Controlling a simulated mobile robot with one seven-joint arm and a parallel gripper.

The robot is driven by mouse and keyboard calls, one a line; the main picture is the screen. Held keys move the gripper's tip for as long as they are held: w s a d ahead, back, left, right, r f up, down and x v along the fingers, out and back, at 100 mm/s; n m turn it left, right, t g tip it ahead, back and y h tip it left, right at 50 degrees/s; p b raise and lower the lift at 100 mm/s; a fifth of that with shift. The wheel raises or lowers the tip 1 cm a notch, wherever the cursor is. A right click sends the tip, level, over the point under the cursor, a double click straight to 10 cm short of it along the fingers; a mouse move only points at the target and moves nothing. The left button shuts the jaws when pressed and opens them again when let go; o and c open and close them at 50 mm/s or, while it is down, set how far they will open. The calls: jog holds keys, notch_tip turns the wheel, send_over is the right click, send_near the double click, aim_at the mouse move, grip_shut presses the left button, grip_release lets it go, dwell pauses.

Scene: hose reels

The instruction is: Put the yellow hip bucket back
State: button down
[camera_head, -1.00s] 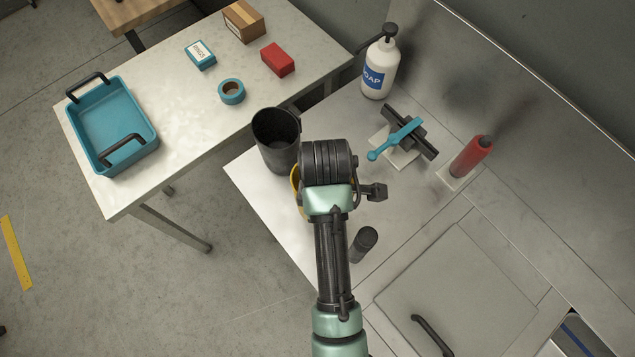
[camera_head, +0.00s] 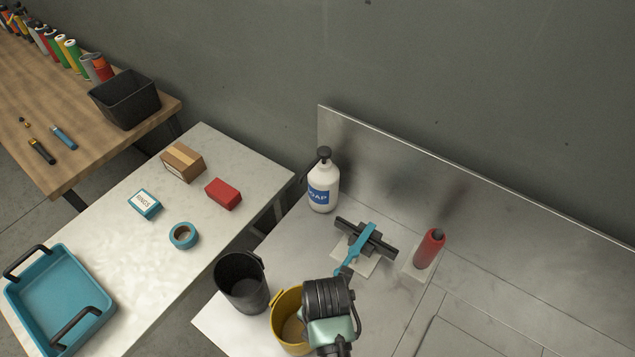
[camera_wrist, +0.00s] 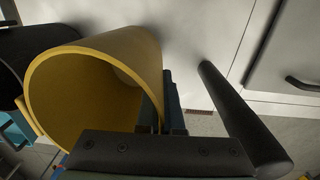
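The yellow bucket (camera_head: 283,320) is at the front left of the grey counter in the head view, right of a black bucket (camera_head: 240,285). My gripper's wrist covers its right side there. In the wrist view the yellow bucket (camera_wrist: 100,85) fills the left half, its open mouth towards the camera. My gripper (camera_wrist: 162,105) has its fingers close together on the bucket's right wall, and they look shut on it. Whether the bucket's base touches the counter is hidden.
A dark cylinder (camera_wrist: 235,115) stands close right of my fingers. The counter (camera_head: 400,315) also holds a soap bottle (camera_head: 322,185), a black bracket with a blue tool (camera_head: 362,243) and a red cylinder (camera_head: 429,248). A white table with a blue tray (camera_head: 60,295) is at left.

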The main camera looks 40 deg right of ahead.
aim_at(301, 324)
jog(key=shift+f, duration=2.2)
jog(key=shift+f, duration=0.15)
jog(key=c, duration=1.1)
grip_release()
